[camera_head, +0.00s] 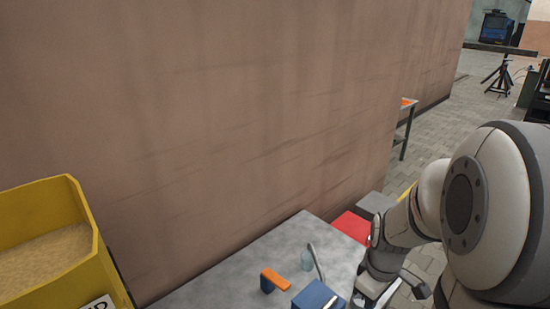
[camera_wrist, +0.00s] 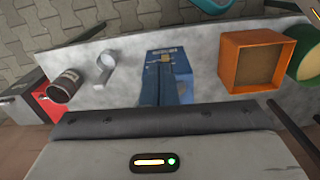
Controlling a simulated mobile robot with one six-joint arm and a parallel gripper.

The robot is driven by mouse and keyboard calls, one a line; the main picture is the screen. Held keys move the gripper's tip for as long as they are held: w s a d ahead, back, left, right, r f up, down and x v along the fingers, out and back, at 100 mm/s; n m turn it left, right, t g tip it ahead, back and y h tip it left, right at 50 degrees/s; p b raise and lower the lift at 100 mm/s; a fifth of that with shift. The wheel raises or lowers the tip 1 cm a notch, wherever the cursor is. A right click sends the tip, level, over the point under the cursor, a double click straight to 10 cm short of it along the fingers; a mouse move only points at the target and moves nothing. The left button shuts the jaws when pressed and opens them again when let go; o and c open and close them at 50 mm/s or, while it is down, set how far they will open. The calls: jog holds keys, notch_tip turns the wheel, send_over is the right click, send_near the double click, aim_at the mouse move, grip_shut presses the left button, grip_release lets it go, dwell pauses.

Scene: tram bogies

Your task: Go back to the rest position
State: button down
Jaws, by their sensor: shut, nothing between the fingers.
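My arm comes in from the right of the head view and bends down to the bottom edge. My gripper (camera_head: 368,292) is at its lower end, partly cut off there, low at the right end of the grey table (camera_head: 225,281). It is shut and holds nothing. In the wrist view a broad grey part of mine with a small light fills the bottom, and the fingertips do not show clearly.
The wrist view shows a blue object (camera_wrist: 166,78), an orange box (camera_wrist: 233,65), a dark can (camera_wrist: 65,84) and a grey ring-shaped part (camera_wrist: 104,68). In the head view a yellow bin (camera_head: 38,203) stands left, below a brown wall (camera_head: 200,120). Paved floor (camera_head: 450,140) lies open behind.

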jog(key=s+a+r+m+t, duration=0.2)
jog(key=s+a+r+m, duration=0.3)
jog(key=a+r, duration=0.5)
jog(key=shift+s+r+m+t, duration=0.35)
jog(key=shift+r+m, duration=0.35)
jog(key=shift+m, duration=0.3)
